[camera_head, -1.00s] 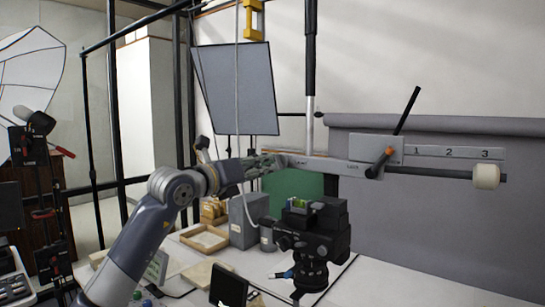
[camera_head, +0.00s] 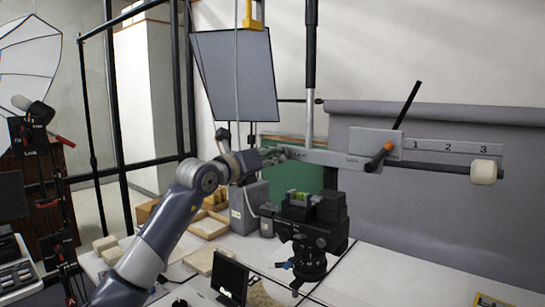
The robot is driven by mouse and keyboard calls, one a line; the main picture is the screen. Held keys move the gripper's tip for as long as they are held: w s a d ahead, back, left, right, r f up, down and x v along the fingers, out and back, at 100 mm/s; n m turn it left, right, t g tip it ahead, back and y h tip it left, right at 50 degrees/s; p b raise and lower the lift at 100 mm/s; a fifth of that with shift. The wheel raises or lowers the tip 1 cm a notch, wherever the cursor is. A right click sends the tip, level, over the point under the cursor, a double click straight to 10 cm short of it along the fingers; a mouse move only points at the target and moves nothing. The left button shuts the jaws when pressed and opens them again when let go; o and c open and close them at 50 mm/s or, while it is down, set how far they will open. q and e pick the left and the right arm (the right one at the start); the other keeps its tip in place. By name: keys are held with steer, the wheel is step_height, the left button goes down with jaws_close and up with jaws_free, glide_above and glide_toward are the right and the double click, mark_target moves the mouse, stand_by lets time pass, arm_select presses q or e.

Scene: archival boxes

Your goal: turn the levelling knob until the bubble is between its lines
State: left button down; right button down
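My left gripper (camera_head: 272,155) is at the left end of a grey metal arm (camera_head: 325,158) on the upright column. Its fingers are small and overlap the arm's end, so I cannot tell whether they are open or shut. No levelling knob can be made out there; the gripper may cover it. A small green vial (camera_head: 299,197) sits on top of the black camera (camera_head: 312,230), below the arm. The bubble and its lines are too small to read. A blue-tipped handle (camera_head: 284,265) sticks out left below the camera. My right gripper is out of view.
A lever (camera_head: 407,106) and an orange-tipped knob (camera_head: 381,153) sit on the arm's right part, beside a plate marked 1, 2, 3 (camera_head: 453,147).

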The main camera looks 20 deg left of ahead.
arm_select(q)
steer(key=m+b, duration=0.3)
steer(key=m, duration=0.1)
stand_by(0.4)
steer(key=c, duration=1.7)
jaws_free()
